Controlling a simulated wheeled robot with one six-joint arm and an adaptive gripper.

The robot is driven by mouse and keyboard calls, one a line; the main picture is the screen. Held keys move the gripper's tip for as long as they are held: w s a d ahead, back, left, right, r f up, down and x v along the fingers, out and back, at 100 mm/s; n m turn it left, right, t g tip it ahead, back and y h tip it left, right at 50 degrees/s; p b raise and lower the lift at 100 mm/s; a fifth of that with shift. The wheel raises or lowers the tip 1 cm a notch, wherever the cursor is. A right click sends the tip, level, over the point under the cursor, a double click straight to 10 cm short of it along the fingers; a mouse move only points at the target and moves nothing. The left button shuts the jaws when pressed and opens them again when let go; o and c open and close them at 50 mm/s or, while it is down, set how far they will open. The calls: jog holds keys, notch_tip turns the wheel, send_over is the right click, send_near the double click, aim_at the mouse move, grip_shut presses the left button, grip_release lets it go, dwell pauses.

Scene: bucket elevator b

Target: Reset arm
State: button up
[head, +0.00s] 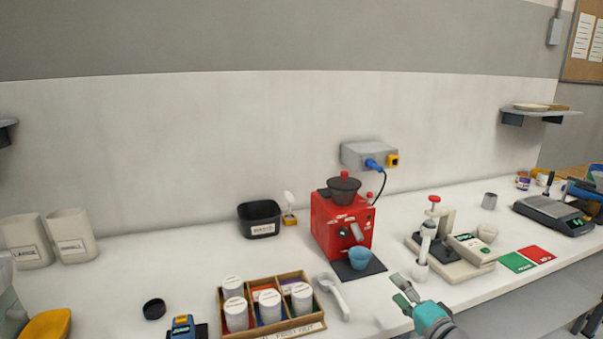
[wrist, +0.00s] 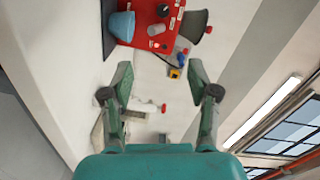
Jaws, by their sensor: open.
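My gripper (head: 404,294) is teal with grey fingers and hangs over the front edge of the white counter in the head view, right of the wooden rack. In the wrist view my gripper (wrist: 160,85) has its two fingers spread wide apart with nothing between them. Beyond the fingers, the wrist view shows the red grinder (wrist: 150,30) and the blue cup (wrist: 122,25) in a rotated view. In the head view the red grinder (head: 328,228) stands at the back of the counter, with the blue cup (head: 360,258) on a dark mat in front of it.
A wooden rack (head: 292,326) with several white-lidded jars stands left of my gripper, a white scoop-like tool (head: 336,296) beside it. A press-like device (head: 433,240) stands behind and right of my gripper. Green (head: 517,262) and red (head: 536,254) cards and a scale (head: 553,214) lie further right.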

jog(key=s+a+f+n+g+h, duration=0.1)
jog(key=s+f+h, duration=0.2)
jog(key=s+f, duration=0.85)
jog(key=s+a+f+n+h, duration=0.2)
jog(key=s+f, duration=0.7)
jog(key=s, duration=0.6)
jog(key=s+a+r+n, duration=0.1)
jog(key=s+r+n, duration=0.2)
jog(key=s, duration=1.1)
jog(key=s+r+n, duration=0.4)
jog(key=s+n, duration=0.1)
jog(key=s, duration=0.9)
jog(key=shift+s+a+r+g+h, duration=0.3)
jog(key=shift+s+a, duration=0.05)
jog(key=shift+a, duration=0.05)
